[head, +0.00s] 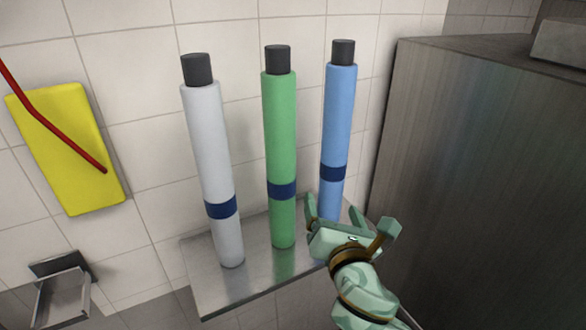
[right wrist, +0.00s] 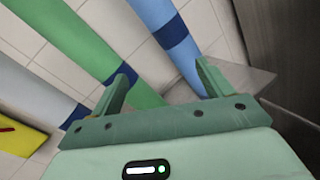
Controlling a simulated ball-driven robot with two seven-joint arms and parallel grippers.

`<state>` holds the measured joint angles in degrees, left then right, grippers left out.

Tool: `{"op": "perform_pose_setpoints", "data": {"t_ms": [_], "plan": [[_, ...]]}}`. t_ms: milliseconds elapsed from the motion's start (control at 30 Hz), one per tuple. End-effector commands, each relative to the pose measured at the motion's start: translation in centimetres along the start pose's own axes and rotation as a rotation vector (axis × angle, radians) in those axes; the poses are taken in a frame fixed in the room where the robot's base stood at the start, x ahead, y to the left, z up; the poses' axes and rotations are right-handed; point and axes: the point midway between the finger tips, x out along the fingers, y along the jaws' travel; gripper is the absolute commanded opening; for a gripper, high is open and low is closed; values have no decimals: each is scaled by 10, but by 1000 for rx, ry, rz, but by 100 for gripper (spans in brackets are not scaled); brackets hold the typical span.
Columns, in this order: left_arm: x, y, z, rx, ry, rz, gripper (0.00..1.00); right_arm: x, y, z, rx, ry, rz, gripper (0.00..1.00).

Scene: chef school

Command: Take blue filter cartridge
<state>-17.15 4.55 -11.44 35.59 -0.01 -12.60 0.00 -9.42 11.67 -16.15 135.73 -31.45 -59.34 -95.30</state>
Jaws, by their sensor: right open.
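The blue filter cartridge (head: 340,110) stands upright at the right end of a metal shelf, with a dark cap and a dark blue band. My right gripper (head: 350,214) is open and empty in front of its lower part, and hides some of its base. In the right wrist view the blue cartridge (right wrist: 152,12) runs down toward the space between the open fingers (right wrist: 164,68), passing beyond them near the right finger. I cannot tell whether either finger touches it. My left gripper is not in view.
A green cartridge (head: 279,130) and a white cartridge (head: 208,145) stand left of the blue one on the metal shelf (head: 255,275). A large metal cabinet (head: 480,180) stands close on the right. A yellow pad (head: 75,165) and a metal bracket (head: 65,290) are at left.

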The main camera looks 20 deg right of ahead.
Motion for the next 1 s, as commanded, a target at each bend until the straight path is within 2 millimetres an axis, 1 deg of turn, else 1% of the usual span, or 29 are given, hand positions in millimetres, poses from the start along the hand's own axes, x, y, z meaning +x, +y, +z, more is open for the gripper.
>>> {"op": "perform_pose_setpoints", "data": {"t_ms": [33, 100, 200, 267, 333, 367, 467, 600, 700, 800, 1000], "plan": [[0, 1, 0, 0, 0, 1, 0, -4, -2, 12, -86, -27, -18, 79], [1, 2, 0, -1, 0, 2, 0, -7, -7, 20, -215, -42, -52, 79], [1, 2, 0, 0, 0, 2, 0, -7, -13, 20, -347, -35, -86, 79], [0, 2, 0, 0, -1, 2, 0, -6, -14, 20, -391, -32, -92, 79], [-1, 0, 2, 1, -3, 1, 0, 0, -14, 20, -416, -31, -92, 79], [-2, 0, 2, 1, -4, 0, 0, 5, -14, 20, -420, -31, -92, 79], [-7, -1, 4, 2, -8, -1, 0, 26, -16, 23, -420, -32, -93, 79], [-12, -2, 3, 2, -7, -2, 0, 62, -18, 25, -418, -32, -91, 79], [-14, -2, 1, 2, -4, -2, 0, 83, -20, 25, -416, -30, -91, 79], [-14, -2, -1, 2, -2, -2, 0, 97, -21, 25, -416, -30, -90, 79], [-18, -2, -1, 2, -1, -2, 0, 114, -23, 28, -415, -29, -91, 79]]}}
